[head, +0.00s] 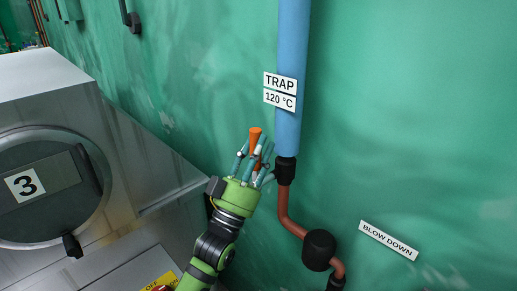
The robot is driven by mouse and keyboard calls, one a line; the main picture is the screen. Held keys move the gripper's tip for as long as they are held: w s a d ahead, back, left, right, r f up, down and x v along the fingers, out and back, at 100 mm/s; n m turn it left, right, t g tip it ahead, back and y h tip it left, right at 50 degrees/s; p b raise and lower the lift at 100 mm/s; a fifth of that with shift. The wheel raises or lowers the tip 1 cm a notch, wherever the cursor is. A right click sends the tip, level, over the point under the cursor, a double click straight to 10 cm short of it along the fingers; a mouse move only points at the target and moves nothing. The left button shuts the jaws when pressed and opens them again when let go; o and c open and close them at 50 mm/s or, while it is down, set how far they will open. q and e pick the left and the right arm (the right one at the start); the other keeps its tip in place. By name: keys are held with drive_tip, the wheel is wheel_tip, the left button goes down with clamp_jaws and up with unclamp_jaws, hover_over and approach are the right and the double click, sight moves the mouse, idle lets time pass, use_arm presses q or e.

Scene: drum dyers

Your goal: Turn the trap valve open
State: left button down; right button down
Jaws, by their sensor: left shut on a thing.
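An orange handle (255,134), which appears to be the trap valve's lever, stands nearly upright just left of the blue pipe (291,60). My left gripper (252,158) is shut on this handle, its teal fingers around the lower part. The handle's top sticks out above the fingertips. Its pivot and the valve body are hidden behind my fingers and palm. White labels "TRAP" (280,82) and "120 °C" (279,99) sit at the pipe above and right of the hand. My right gripper is not in view.
Below a black collar (285,170) a copper pipe (290,222) bends right to a black round fitting (319,250). A "BLOW DOWN" label (389,240) is on the green wall (430,120). A grey drum machine (150,165) marked 3 stands at the left, close to my arm.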

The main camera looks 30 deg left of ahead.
use_arm(q)
drive_tip(key=c, duration=0.8)
unclamp_jaws()
drive_tip(key=shift+r, duration=0.2)
drive_tip(key=shift+a, duration=0.1)
drive_tip(key=shift+f, duration=0.1)
drive_tip(key=shift+s+f, duration=0.15)
drive_tip(key=shift+f, duration=0.15)
drive_tip(key=v, duration=1.1)
drive_tip(key=shift+s, duration=0.2)
